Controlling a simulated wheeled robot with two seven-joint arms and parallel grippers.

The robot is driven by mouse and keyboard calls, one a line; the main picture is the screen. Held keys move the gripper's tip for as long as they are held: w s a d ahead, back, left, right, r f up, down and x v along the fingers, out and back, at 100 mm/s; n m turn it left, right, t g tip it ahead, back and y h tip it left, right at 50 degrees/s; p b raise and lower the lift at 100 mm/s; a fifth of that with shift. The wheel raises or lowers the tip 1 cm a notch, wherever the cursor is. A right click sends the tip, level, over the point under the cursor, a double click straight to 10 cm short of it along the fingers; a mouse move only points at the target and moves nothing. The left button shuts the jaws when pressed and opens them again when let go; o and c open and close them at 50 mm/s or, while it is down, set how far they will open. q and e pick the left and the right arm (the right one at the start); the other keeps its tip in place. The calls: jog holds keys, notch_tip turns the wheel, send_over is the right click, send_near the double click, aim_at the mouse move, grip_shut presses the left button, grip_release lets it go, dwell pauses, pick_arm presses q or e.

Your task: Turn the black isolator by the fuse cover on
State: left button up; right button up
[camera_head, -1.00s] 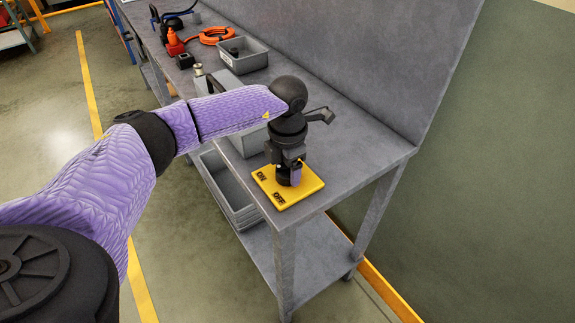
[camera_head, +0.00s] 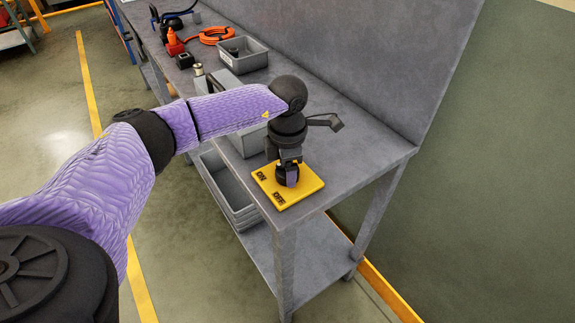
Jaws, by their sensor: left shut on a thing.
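The black isolator (camera_head: 287,180) is a dark knob on a yellow plate (camera_head: 308,188) with ON and OFF labels, at the near corner of the grey workbench. My left gripper (camera_head: 288,172) points down over the plate and is shut on the isolator's knob. The gripper and wrist hide most of the knob, so its exact pointing is hard to tell. A grey box (camera_head: 248,138), partly hidden behind my left arm, stands on the bench; I cannot tell if it is the fuse cover. My right gripper is not in view.
A grey bin (camera_head: 243,62), an orange coiled cable (camera_head: 214,35) and a red tool (camera_head: 174,44) lie farther along the bench (camera_head: 372,150). Grey trays (camera_head: 236,200) sit on the lower shelf. A grey back panel borders the bench.

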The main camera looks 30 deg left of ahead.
pick_arm(q)
jog(key=o, duration=1.2)
notch_tip(320, 180, up, 10)
jog(key=shift+p, duration=1.1)
jog(key=shift+f, duration=0.1)
